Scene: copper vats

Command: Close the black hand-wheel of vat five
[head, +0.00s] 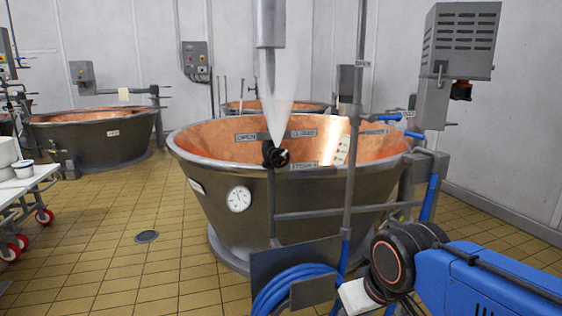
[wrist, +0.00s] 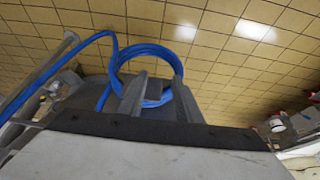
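The black hand-wheel (head: 276,155) sits on top of a thin upright pipe at the front rim of the middle copper vat (head: 225,215). Small OPEN and CLOSE plates and a STEAM plate show beside it. No vat number is readable to me. My arm is low at the right in the head view, well below and right of the wheel. In the wrist view my gripper (wrist: 160,78) has two grey fingers apart, nothing held, in front of a blue hose coil. The wheel is not in that view.
The blue hose coil (head: 292,288) hangs by a grey plate (head: 270,264) at the vat's front. A tall upright pipe (head: 352,150) stands right of the wheel. A dial (head: 238,199) is on the vat. A white cart (head: 30,185) is at left; tiled floor (head: 140,270) between is clear.

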